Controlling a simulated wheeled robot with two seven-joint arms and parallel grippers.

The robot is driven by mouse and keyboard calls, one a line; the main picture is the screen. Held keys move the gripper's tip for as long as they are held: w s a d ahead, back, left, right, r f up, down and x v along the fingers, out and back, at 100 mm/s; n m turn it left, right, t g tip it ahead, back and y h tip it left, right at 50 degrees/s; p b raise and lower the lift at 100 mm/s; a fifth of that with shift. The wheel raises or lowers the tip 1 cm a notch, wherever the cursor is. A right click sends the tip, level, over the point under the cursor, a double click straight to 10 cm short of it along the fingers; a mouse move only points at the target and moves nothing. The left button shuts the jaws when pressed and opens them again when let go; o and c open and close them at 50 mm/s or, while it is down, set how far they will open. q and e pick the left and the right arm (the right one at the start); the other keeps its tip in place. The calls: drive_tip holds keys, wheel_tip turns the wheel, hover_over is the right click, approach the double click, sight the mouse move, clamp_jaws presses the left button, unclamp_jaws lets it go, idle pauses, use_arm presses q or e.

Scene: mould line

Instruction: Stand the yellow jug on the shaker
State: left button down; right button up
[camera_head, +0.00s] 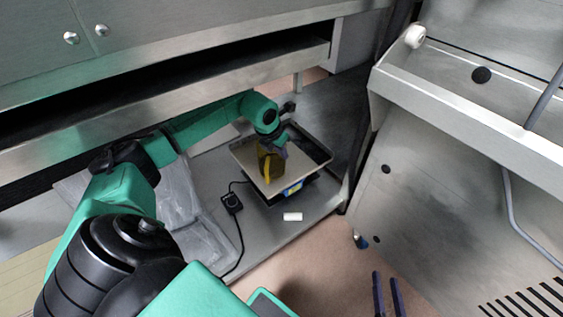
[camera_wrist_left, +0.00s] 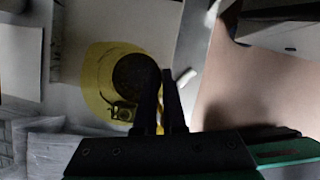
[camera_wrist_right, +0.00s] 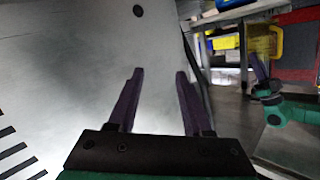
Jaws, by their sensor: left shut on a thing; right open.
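The yellow jug (camera_head: 267,167) appears upright over the tan top of the shaker (camera_head: 309,157) in the head view. I cannot tell whether its base touches the shaker's top. My left gripper (camera_head: 279,148) is shut on the jug. In the left wrist view the jug (camera_wrist_left: 96,76) lies behind my left fingers (camera_wrist_left: 163,98), with a dark round area in its middle. The jug also seems to show in the right wrist view (camera_wrist_right: 263,39). My right gripper (camera_head: 388,296) is open and empty, well away from the shaker; its parted fingers (camera_wrist_right: 160,92) show in its wrist view.
A small white block (camera_head: 292,216) lies on the bench before the shaker. A black cabled box (camera_head: 232,203) is left of it, beside clear crumpled bags (camera_head: 180,205). A steel shelf edge (camera_head: 200,78) runs behind. A large metal frame (camera_head: 460,115) stands at right.

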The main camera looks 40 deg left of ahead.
sight(272, 167)
use_arm(q)
wheel_tip(272, 167, down, 2)
drive_tip(key=shift+f+b, duration=0.1)
drive_tip(key=shift+b, duration=0.4)
drive_tip(key=shift+f+b, duration=0.35)
drive_tip(key=shift+f, duration=0.45)
use_arm(e)
drive_tip(key=w+r+t, duration=0.3)
drive_tip(key=w+r, duration=0.1)
drive_tip(key=r, duration=0.5)
drive_tip(key=w+d+r+t+y, duration=0.1)
drive_tip(key=w+r+t, duration=0.2)
drive_tip(key=r, duration=0.6)
drive_tip(key=shift+w+d+r+n+t, duration=0.2)
drive_tip(key=shift+w+r+n+t, duration=0.15)
drive_tip(key=shift+w, duration=0.4)
use_arm(q)
drive_tip(key=shift+f, duration=0.1)
use_arm(e)
drive_tip(key=shift+r, duration=0.25)
use_arm(q)
drive_tip(key=c, duration=1)
unclamp_jaws()
use_arm(e)
drive_tip(key=shift+r, duration=0.3)
